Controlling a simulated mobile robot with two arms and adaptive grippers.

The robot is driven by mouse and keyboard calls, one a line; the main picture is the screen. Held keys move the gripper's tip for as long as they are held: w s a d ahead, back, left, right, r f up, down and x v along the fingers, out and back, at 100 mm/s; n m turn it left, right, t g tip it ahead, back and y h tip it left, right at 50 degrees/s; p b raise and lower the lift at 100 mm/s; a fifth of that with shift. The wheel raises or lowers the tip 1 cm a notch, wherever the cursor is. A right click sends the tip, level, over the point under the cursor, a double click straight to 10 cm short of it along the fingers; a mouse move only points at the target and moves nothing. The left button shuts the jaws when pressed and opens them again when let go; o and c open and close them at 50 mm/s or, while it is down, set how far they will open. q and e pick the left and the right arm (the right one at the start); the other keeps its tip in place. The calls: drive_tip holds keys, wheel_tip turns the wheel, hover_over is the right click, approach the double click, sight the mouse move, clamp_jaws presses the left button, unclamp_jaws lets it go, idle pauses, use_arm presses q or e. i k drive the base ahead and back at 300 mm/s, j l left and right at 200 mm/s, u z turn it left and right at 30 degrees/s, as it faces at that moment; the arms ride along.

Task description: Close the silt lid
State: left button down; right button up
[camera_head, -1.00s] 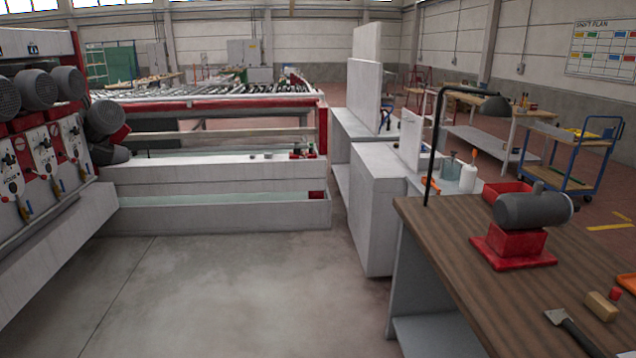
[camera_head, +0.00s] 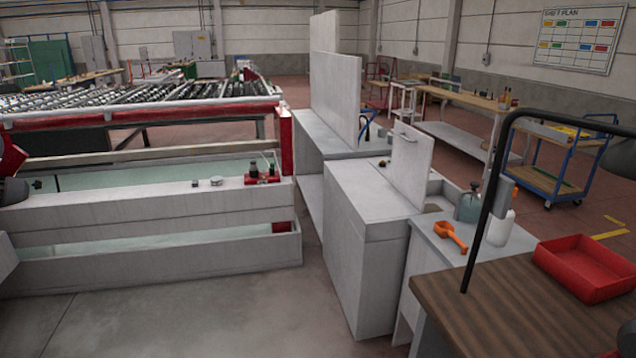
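A pale grey lid (camera_head: 411,168) with a small handle near its top edge stands upright, open, on a pale grey cabinet (camera_head: 350,240). It is right of the picture's middle. An opening shows at the lid's right side; its inside is mostly hidden. I cannot read any label that names the lid as the silt lid.
Taller upright panels (camera_head: 334,95) stand behind the cabinet. To its right, a side table carries an orange scoop (camera_head: 450,236) and bottles (camera_head: 468,204). A wooden bench with a red tray (camera_head: 585,268) and a black lamp post (camera_head: 486,205) fills the lower right. Grey floor lies in front.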

sight(412, 149)
drive_tip(key=i+z, duration=0.4)
drive_tip(key=i+j+z, duration=0.1)
drive_tip(key=i+z, duration=0.25)
drive_tip(key=i, duration=0.15)
drive_tip(key=i+j+z, duration=0.2)
drive_tip(key=z, duration=0.25)
drive_tip(key=i+j+z, duration=0.15)
drive_tip(key=j+z, duration=0.3)
